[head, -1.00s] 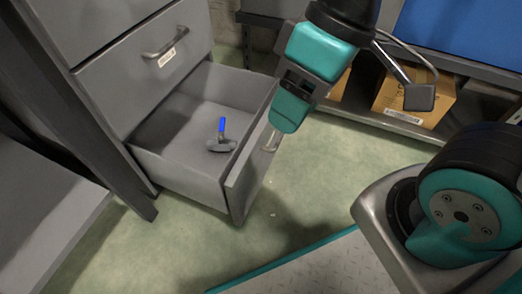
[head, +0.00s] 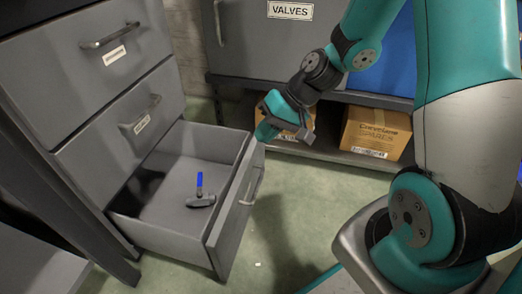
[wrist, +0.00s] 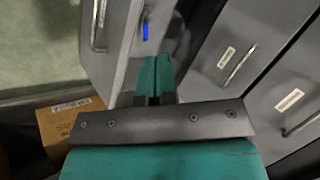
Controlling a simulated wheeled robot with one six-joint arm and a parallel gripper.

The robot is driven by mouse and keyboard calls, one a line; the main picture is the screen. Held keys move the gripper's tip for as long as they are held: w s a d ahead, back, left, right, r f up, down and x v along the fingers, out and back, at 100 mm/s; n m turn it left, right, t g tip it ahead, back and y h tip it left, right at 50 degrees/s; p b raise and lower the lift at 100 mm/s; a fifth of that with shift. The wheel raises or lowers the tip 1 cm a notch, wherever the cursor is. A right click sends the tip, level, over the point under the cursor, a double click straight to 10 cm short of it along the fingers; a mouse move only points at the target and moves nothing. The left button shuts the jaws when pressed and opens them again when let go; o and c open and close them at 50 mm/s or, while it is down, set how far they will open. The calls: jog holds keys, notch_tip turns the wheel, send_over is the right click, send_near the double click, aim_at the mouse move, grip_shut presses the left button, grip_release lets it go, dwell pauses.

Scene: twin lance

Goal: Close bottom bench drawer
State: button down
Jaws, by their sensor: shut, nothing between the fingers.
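The bottom bench drawer (head: 165,229) stands pulled out, with a grey, blue-handled tool (head: 200,192) lying inside. Its front panel (head: 232,205) carries a bar handle (head: 252,186). My gripper (head: 263,133) is shut and empty, above and near the far end of the front panel; I cannot tell whether it touches. In the wrist view the shut teal fingers (wrist: 154,82) point toward the drawer, whose handle (wrist: 99,22) and blue tool handle (wrist: 145,28) show beyond them.
Two shut drawers (head: 120,120) sit above the open one. Cardboard boxes (head: 376,133) stand on a low shelf behind my gripper, below a grey cabinet labelled VALVES (head: 290,45). Green floor (head: 315,205) is clear in front of the drawer.

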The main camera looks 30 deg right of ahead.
jog(key=w+d+f+m+t+p, duration=0.1)
jog(key=w+d+f+m+t, duration=0.1)
jog(key=d+f+m, duration=0.4)
jog(key=m+t+b, duration=0.2)
jog(key=b, duration=0.2)
send_near(254, 158)
notch_tip(254, 158, down, 4)
jog(key=shift+h, duration=0.4)
jog(key=a, duration=0.1)
jog(key=w+a+b, duration=0.1)
jog(key=w+a, duration=0.1)
jog(key=shift+w+a+f, duration=0.15)
jog(key=shift+w+f, duration=0.05)
jog(key=shift+f, duration=0.1)
jog(key=shift+w+a+r+b, duration=0.15)
jog(key=shift+w+a+b, duration=0.15)
jog(key=shift+w+a, duration=0.1)
